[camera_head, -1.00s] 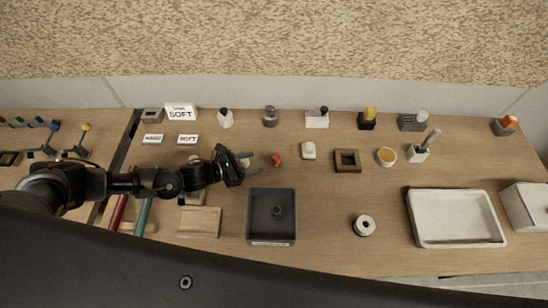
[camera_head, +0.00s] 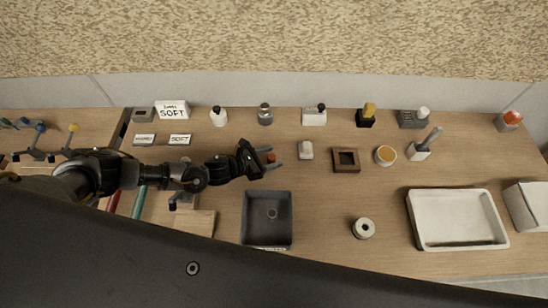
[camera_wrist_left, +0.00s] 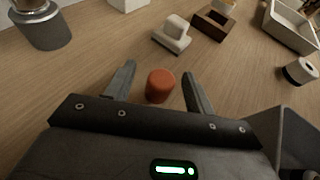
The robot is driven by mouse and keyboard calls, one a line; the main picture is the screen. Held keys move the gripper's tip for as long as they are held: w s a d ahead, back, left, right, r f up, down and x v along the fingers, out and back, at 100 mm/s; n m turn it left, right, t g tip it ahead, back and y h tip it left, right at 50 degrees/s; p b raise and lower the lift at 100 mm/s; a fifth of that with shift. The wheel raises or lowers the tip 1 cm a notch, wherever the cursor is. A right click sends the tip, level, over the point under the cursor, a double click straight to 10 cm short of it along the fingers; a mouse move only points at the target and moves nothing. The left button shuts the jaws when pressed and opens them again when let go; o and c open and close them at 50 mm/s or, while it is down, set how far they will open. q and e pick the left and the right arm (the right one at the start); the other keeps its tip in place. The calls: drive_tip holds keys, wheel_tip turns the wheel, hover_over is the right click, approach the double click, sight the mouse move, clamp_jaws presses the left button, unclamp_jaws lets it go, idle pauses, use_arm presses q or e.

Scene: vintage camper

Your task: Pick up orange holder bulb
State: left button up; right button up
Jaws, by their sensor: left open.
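A small orange-red cylinder (camera_wrist_left: 160,87) stands on the wooden table between the two open fingers of my left gripper (camera_wrist_left: 160,88) in the left wrist view; neither finger visibly touches it. In the head view my left gripper (camera_head: 275,158) points right, with the orange-red piece (camera_head: 270,157) between its fingers, partly hidden. Another orange-red rounded piece (camera_head: 513,117) sits in a grey holder (camera_head: 503,126) at the far right of the table. I cannot tell by sight which is called the orange holder bulb. My right gripper is not in view.
A white block (camera_head: 306,150) stands just right of the gripper, then a brown square frame (camera_head: 346,160). A dark tray (camera_head: 247,218) lies in front of it. Several bottles and holders line the back edge. A white tray (camera_head: 412,222) is at the right.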

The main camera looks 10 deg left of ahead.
use_arm(q)
drive_tip(key=shift+w+d+f, duration=0.25)
drive_tip(key=shift+w+d, duration=0.25)
drive_tip(key=shift+s+a+r, duration=0.1)
drive_tip(key=shift+s, duration=0.1)
drive_tip(key=shift+s+a+r, duration=0.15)
drive_tip(key=shift+s, duration=0.05)
drive_tip(key=shift+c, duration=1.1)
drive_tip(key=shift+s+a, duration=0.1)
drive_tip(key=shift+s, duration=0.05)
drive_tip(key=shift+c, duration=4.1)
drive_tip(key=shift+r+b, duration=0.3)
wheel_tip(320, 180, up, 2)
drive_tip(key=shift+r+b, duration=0.15)
drive_tip(key=shift+b, duration=0.65)
drive_tip(key=s+a+r+b, duration=0.3)
drive_tip(key=s+r+b, duration=0.2)
drive_tip(key=s+r, duration=0.5)
drive_tip(key=s, duration=0.3)
drive_tip(key=shift+s+b, duration=0.15)
drive_tip(key=shift+b, duration=0.15)
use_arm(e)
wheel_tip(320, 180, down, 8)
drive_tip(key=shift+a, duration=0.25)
